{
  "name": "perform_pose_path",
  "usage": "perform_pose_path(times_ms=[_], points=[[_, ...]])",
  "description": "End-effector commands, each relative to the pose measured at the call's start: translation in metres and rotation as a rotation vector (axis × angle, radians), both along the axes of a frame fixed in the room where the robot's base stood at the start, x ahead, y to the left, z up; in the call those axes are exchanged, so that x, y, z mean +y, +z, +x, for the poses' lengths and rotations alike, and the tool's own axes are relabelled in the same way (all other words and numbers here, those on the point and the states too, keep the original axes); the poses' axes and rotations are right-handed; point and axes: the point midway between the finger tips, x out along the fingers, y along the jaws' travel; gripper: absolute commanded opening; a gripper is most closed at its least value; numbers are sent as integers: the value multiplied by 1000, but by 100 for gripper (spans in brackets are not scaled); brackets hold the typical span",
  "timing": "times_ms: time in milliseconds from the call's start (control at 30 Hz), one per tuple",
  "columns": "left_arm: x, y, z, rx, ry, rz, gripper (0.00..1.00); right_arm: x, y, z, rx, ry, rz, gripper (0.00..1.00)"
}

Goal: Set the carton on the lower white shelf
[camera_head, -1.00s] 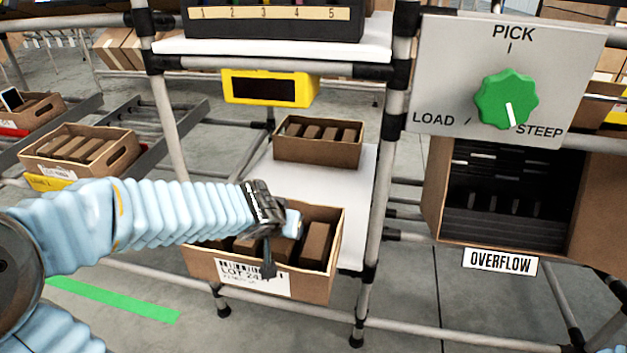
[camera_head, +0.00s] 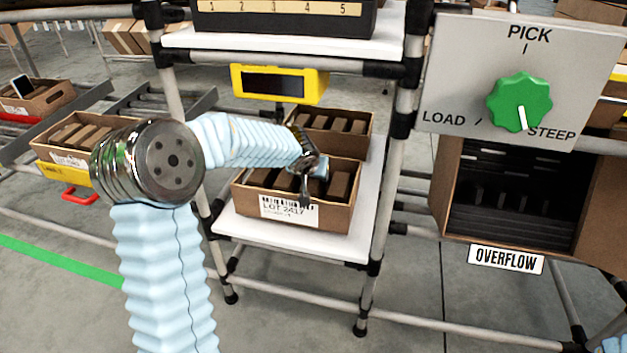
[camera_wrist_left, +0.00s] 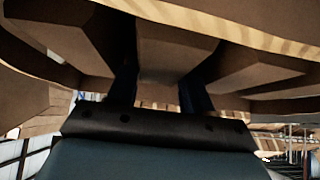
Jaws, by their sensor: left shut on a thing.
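The carton (camera_head: 335,217) is an open brown box with a white LOT label on its front and several brown blocks inside. It is over the front part of the lower white shelf (camera_head: 372,205), with white surface showing in front and to its right. Whether its bottom touches the shelf I cannot tell. In the left wrist view two dark fingers (camera_wrist_left: 155,85) reach up among brown surfaces; the exact grip is hard to see. My right gripper is not in view.
A second brown carton (camera_head: 345,125) with blocks stands right behind on the same shelf. A yellow-framed display (camera_head: 279,84) hangs above. Grey posts (camera_head: 385,200) flank the shelf. A dial panel (camera_head: 520,90) and an overflow box (camera_head: 590,210) are at right.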

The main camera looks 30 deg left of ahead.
Motion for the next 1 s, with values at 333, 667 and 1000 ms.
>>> perform_pose_path(times_ms=[333,667,1000], points=[[0,-22,-1,-1,1,0,13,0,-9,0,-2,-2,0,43],[0,-25,-1,0,0,0,67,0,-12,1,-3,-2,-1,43],[0,-19,-1,1,1,-1,76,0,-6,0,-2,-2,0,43]])
